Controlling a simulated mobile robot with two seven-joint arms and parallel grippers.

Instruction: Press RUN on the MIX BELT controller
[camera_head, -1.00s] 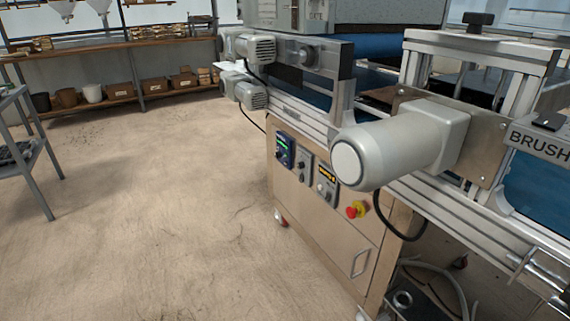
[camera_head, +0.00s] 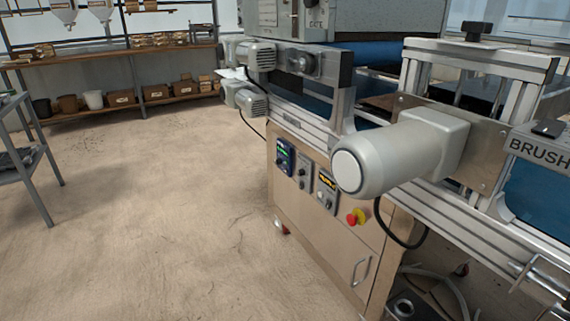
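Several small control units are set in the front panel of the wooden cabinet (camera_head: 322,240) under the machine. One is a dark blue controller (camera_head: 285,155) with a lit green display at the left. A grey unit (camera_head: 304,170) with a dark knob is beside it. A third controller (camera_head: 326,190) has a yellow display and is partly hidden by the large motor. Their labels are too small to read, so I cannot tell which one is MIX BELT, and no RUN button can be made out. Neither of my grippers shows in the head view.
A red emergency knob on yellow (camera_head: 357,217) sits right of the controllers. The large grey motor (camera_head: 390,158) juts out above the panel. A grey table (camera_head: 22,165) stands at the left and a shelf (camera_head: 110,108) at the back. The floor (camera_head: 150,230) before the cabinet is clear.

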